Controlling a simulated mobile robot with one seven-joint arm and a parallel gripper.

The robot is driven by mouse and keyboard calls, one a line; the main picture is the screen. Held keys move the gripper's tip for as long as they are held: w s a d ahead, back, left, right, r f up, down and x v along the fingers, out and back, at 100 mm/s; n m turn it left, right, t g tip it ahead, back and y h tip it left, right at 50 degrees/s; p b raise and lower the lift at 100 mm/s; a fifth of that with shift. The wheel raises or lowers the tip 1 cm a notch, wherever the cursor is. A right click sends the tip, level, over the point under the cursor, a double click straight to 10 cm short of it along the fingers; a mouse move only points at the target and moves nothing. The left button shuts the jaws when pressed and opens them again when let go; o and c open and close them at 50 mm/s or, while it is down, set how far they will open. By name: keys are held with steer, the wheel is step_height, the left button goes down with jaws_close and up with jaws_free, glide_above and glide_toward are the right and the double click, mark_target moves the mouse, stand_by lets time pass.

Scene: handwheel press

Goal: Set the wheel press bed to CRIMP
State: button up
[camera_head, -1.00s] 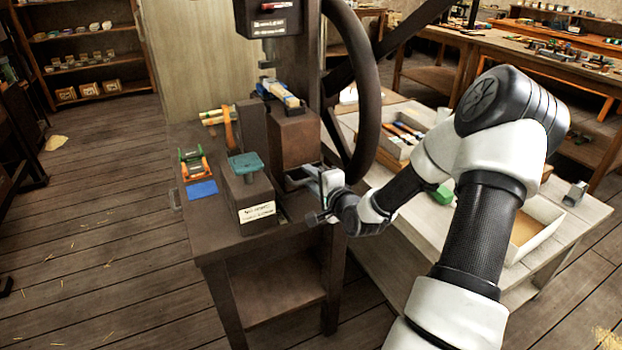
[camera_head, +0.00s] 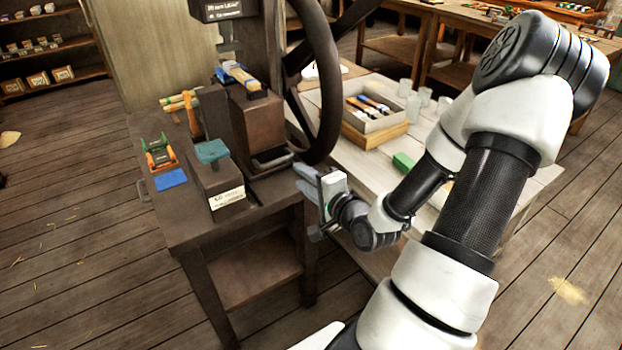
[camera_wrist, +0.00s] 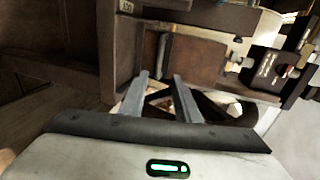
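The wheel press stands on a dark bench, with its large dark handwheel (camera_head: 328,95) at the right of its column. Its brown bed block (camera_head: 257,122) sits below the press head (camera_head: 222,8), with tools lying on top. A grey bar handle (camera_head: 272,159) is on the block's lower front; it also shows in the wrist view (camera_wrist: 162,55), beyond my fingertips. My gripper (camera_head: 303,180) is right of the handle and apart from it. Its fingers (camera_wrist: 161,76) are spread with no object held between them. I cannot read a CRIMP mark in either view.
A dark block with a teal top (camera_head: 212,152) and a label stands left of the bed. A blue pad (camera_head: 171,180) and an orange-green item (camera_head: 158,154) lie at the bench's left. A pale table (camera_head: 350,150) with a tool box (camera_head: 372,112) is behind my arm.

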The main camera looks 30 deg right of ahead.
steer(key=shift+p+v, duration=0.4)
steer(key=shift+v, duration=1.3)
